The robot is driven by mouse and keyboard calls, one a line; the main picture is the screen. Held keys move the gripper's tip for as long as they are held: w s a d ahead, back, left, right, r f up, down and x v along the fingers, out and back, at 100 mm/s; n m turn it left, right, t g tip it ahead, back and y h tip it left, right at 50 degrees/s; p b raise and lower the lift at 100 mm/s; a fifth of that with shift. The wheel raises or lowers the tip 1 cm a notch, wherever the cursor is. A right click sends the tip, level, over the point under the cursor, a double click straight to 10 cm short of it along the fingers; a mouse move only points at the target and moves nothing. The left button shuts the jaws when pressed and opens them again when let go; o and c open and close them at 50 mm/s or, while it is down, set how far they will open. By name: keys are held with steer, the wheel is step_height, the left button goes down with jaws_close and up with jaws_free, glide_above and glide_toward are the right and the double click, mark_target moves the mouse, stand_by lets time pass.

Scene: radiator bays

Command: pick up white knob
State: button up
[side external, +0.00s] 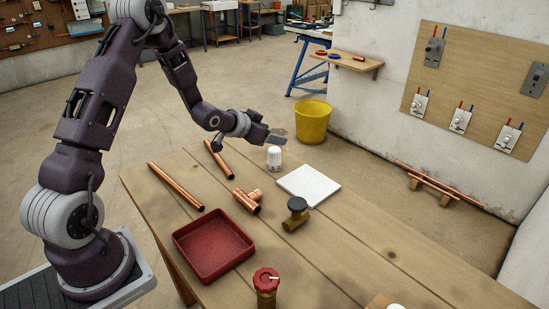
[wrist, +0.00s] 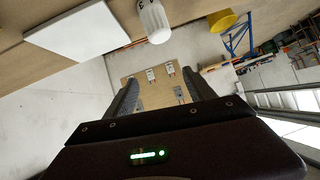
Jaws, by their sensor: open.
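The white knob (side external: 274,158) stands upright on the wooden table, near its far edge and beside a white tile. It also shows at the top of the wrist view (wrist: 154,20), with ribbed sides. My gripper (side external: 277,137) is above the table's far edge, just above the knob in the side view and apart from it as far as I can tell. In the wrist view my gripper (wrist: 163,88) shows two separated fingers with nothing between them. The knob lies outside the space between the fingers.
The white tile (side external: 309,185) lies right of the knob. A brass valve with a black cap (side external: 297,213), copper tee (side external: 247,200), copper pipes (side external: 175,187), red tray (side external: 213,213) and red-knobbed valve (side external: 266,285) are on the table. A yellow bucket (side external: 313,122) stands on the floor behind.

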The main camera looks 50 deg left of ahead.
mark_target(269, 155)
steer(key=f, duration=0.3)
steer(key=a+f+t, duration=0.1)
steer(key=f, duration=0.2)
steer(key=a+f+t, duration=0.1)
steer(key=f, duration=0.1)
steer(key=shift+a+f+n+h, duration=0.25)
steer(key=shift+f+n+h, duration=0.05)
steer(key=shift+f+n, duration=0.1)
steer(key=shift+w+f, duration=0.15)
steer(key=shift+f, duration=0.1)
steer(key=x, duration=0.6)
steer(key=shift+w+r, duration=0.1)
steer(key=shift+w, duration=0.35)
steer(key=shift+c, duration=0.4)
jaws_close()
